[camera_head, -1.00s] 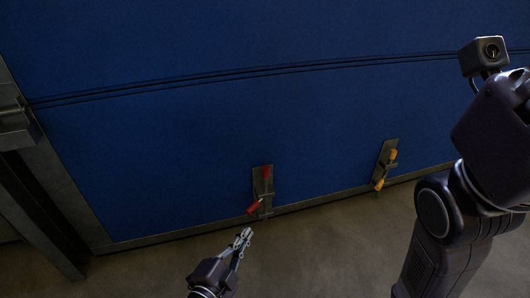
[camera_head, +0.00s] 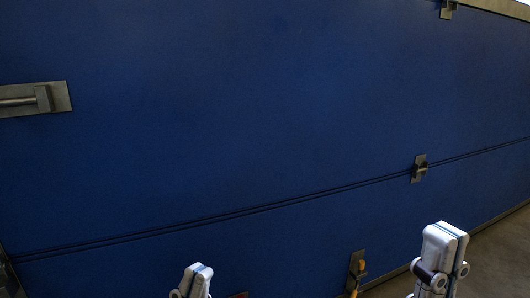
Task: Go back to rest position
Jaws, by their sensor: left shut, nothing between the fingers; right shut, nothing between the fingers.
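My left gripper (camera_head: 198,274) shows at the bottom edge, left of the middle. Its pale fingertips are together with nothing between them; its lower part is cut off by the picture edge. My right gripper (camera_head: 446,242) points up at the lower right, its pale fingers shut and empty. A large blue panel (camera_head: 230,120) fills most of the view behind both grippers.
A metal clamp with a yellow handle (camera_head: 361,266) is at the panel's lower edge, left of my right gripper. A metal bracket (camera_head: 419,168) sits above it. A handle plate (camera_head: 55,98) is at the left. Bare floor (camera_head: 505,248) shows at the lower right.

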